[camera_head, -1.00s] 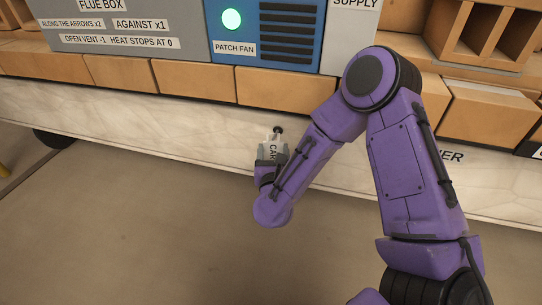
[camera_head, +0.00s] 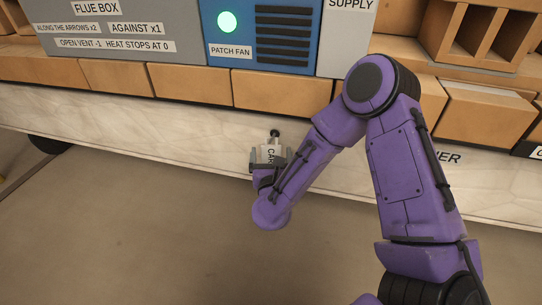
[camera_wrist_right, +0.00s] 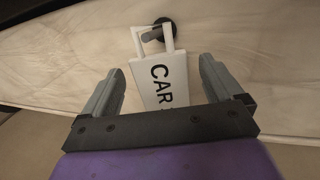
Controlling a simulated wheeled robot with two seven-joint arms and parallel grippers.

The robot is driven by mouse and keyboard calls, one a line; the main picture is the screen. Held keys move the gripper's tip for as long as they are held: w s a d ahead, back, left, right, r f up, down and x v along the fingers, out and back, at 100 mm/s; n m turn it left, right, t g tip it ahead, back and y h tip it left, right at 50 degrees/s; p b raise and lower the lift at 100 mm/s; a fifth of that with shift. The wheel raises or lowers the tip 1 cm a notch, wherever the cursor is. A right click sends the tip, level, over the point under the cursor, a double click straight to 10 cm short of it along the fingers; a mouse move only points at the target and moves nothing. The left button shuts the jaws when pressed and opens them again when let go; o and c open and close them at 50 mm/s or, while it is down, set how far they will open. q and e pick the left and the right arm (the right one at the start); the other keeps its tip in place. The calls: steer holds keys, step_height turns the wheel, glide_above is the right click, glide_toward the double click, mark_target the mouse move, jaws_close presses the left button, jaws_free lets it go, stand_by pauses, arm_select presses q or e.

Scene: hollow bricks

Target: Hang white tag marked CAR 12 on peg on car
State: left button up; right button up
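The white tag (camera_head: 268,155) marked CAR, its number partly hidden, is at the pale side of the car (camera_head: 150,112). In the right wrist view the tag (camera_wrist_right: 160,85) has an open loop at its top, and the dark peg (camera_wrist_right: 153,35) shows through that loop, so the tag appears to hang on it. The peg (camera_head: 275,133) also shows in the head view, just above the tag. My right gripper (camera_wrist_right: 160,85) is open, one finger on each side of the tag with gaps between. Its palm hides the tag's lower end. My left gripper is not in view.
Tan hollow bricks (camera_head: 192,83) line the car's deck above the pale side. A grey and blue panel (camera_head: 260,35) with a lit green lamp stands behind them. The floor (camera_head: 130,220) in front of the car is clear.

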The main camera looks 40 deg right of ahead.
steer(key=shift+s+a, duration=0.1)
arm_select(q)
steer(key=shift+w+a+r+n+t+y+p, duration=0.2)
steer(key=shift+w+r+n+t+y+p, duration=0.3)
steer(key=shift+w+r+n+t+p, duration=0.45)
arm_select(e)
steer(key=v, duration=1)
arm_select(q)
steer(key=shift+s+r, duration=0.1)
arm_select(e)
steer(key=shift+s+a, duration=0.15)
